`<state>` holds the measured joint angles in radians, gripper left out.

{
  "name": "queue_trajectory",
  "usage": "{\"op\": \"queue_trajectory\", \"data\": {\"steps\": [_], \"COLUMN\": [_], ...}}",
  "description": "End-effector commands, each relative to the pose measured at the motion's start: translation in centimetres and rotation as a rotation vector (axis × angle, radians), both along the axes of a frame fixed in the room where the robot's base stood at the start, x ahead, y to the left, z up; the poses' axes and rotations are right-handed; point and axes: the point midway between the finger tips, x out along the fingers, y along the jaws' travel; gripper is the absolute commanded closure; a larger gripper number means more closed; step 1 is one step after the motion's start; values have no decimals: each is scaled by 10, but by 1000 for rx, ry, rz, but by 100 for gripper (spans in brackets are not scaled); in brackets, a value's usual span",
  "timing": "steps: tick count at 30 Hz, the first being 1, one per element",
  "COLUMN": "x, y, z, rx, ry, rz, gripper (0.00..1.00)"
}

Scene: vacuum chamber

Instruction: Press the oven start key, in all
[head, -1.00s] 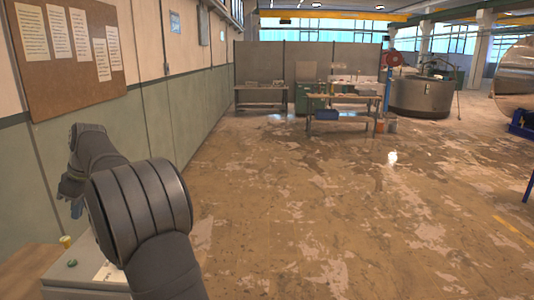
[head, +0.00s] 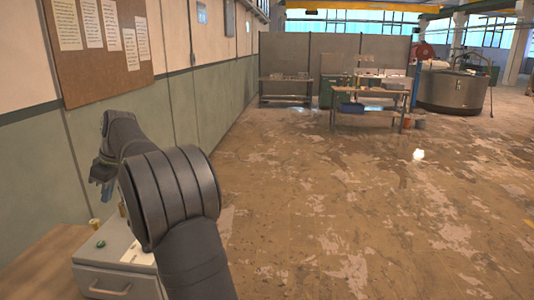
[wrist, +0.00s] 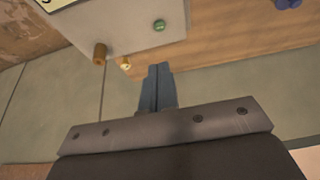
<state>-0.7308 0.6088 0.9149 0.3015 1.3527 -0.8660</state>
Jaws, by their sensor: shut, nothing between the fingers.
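A grey box (head: 108,267) stands at the lower left of the head view, with a handle on its front. A green round key (head: 100,244) sits on its top. In the wrist view the green key (wrist: 159,25) lies on the pale panel (wrist: 130,20), beyond my fingertips. Whether it is the oven start key, I cannot read. My gripper (wrist: 158,68) is shut and empty, apart from the key and pointing toward the panel edge. In the head view my gripper (head: 103,193) hangs above and behind the box, partly hidden by my arm.
A brown knob (wrist: 100,51) and a small brass piece (wrist: 125,65) stand by the panel edge. A wooden surface (head: 40,265) lies beside the box. The wall with a corkboard (head: 100,45) is close on the left. The floor (head: 330,210) is open to the right.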

Motion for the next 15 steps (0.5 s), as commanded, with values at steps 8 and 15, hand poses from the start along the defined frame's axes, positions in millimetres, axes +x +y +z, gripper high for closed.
{"op": "queue_trajectory", "data": {"steps": [8,15], "x": [0,6], "y": [1,14], "z": [-1,-24], "rx": [-1,-15], "ry": [-6,-132], "rz": [-5,-93], "gripper": [100,100]}}
